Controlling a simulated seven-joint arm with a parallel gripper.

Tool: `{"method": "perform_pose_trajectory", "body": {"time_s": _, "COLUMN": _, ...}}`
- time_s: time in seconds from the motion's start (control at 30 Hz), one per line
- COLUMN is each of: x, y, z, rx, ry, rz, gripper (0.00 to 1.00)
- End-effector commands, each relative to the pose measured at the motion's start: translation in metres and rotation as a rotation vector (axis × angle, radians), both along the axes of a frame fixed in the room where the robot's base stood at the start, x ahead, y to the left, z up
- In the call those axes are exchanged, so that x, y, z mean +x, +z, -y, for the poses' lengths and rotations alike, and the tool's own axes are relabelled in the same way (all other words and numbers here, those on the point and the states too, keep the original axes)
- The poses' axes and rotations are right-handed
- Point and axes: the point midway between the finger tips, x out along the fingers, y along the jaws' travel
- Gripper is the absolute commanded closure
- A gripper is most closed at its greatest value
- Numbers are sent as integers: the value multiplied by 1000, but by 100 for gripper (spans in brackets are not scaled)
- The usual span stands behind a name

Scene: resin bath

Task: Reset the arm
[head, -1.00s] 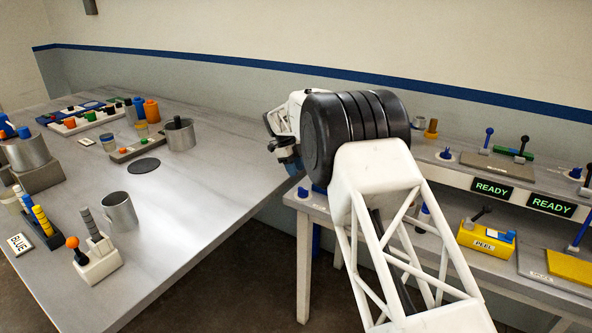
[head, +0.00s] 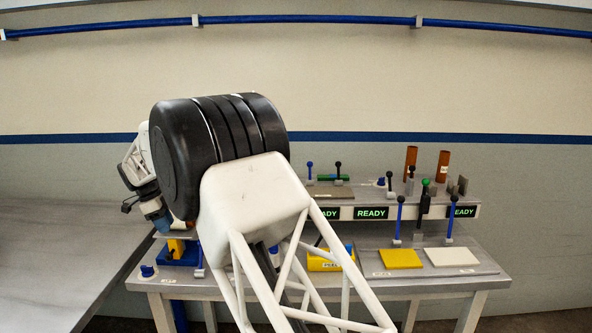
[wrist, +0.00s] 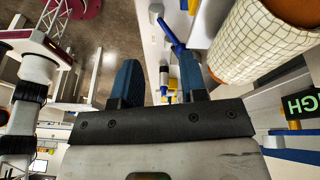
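My gripper (wrist: 160,80) shows in the wrist view with its two blue fingers spread apart and nothing between them. In the head view my arm is folded over the left end of the workbench, and my black joint housing hides much of the gripper there. A blue-and-yellow fixture (head: 180,250) stands on the bench just below the wrist. I cannot tell the exact gap between them.
The workbench (head: 420,290) has a raised shelf with green READY signs (head: 371,212), several levers, and two brown cylinders (head: 410,162). A yellow plate (head: 400,259) and a white plate (head: 451,257) lie in front. A grey table (head: 50,260) is at left.

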Motion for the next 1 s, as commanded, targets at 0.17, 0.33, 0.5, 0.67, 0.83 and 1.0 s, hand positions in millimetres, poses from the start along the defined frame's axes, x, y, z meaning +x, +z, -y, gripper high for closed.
{"method": "perform_pose_trajectory", "body": {"time_s": 0.17, "x": -4, "y": 34, "z": 58, "rx": 32, "ry": 80, "rz": -26, "gripper": 61}}
{"method": "perform_pose_trajectory", "body": {"time_s": 0.33, "x": -14, "y": 61, "z": 109, "rx": 64, "ry": 162, "rz": -47, "gripper": 61}}
{"method": "perform_pose_trajectory", "body": {"time_s": 0.5, "x": -28, "y": 85, "z": 161, "rx": 92, "ry": 245, "rz": -64, "gripper": 61}}
{"method": "perform_pose_trajectory", "body": {"time_s": 0.67, "x": -45, "y": 105, "z": 208, "rx": 118, "ry": 322, "rz": -74, "gripper": 61}}
{"method": "perform_pose_trajectory", "body": {"time_s": 0.83, "x": -68, "y": 123, "z": 256, "rx": 141, "ry": 406, "rz": -82, "gripper": 61}}
{"method": "perform_pose_trajectory", "body": {"time_s": 1.0, "x": -94, "y": 138, "z": 302, "rx": 163, "ry": 490, "rz": -86, "gripper": 61}}
